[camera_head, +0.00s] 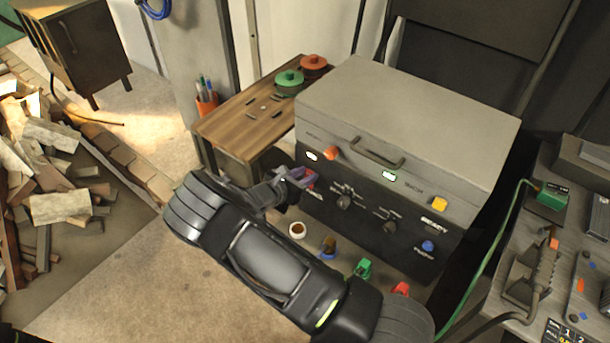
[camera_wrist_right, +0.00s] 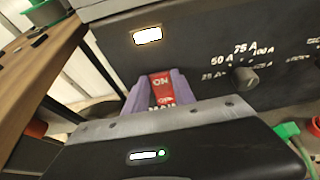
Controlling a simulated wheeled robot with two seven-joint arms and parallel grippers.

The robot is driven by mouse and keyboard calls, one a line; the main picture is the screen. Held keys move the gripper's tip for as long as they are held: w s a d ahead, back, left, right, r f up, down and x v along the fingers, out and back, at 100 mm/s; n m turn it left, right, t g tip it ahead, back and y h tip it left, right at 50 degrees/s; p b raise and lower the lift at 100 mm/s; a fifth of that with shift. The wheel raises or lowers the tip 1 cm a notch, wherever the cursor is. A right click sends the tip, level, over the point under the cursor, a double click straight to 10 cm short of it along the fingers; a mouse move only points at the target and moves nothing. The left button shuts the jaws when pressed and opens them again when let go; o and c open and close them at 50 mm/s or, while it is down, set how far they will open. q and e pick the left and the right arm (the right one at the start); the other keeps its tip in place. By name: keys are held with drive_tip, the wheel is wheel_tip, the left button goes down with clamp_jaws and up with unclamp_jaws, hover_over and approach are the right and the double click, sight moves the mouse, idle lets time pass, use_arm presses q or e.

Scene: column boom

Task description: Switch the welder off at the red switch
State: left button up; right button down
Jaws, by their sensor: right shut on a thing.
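The welder (camera_head: 400,125) is a grey box with a dark front panel, standing beside a wooden table. Its red switch (camera_head: 311,180) is at the left end of the panel, below a lit white lamp (camera_head: 312,156). My right gripper (camera_head: 300,177) has its purple fingertips at the switch. In the right wrist view the red switch (camera_wrist_right: 161,86) shows between the two fingertips, with white lettering on it; the gripper is shut on it. The switch's lower part is hidden by the gripper body. My left gripper is not in view.
The wooden table (camera_head: 235,125) stands left. A workbench (camera_head: 510,310) with a green cable is at right.

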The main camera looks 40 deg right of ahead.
drive_tip(key=h+b, duration=0.2)
drive_tip(key=b, duration=0.2)
drive_tip(key=a+f+t+h+b, duration=0.1)
drive_tip(key=h+b, duration=0.1)
drive_tip(key=b, duration=0.2)
drive_tip(key=shift+s, duration=0.15)
drive_tip(key=c, duration=1)
unclamp_jaws()
drive_tip(key=shift+f, duration=0.1)
drive_tip(key=shift+c, duration=0.2)
drive_tip(key=shift+a, duration=0.1)
drive_tip(key=b+v, duration=0.1)
drive_tip(key=v, duration=0.6)
drive_tip(key=shift+a+b, duration=0.3)
drive_tip(key=shift+s+f, duration=0.1)
drive_tip(key=shift+s, duration=0.05)
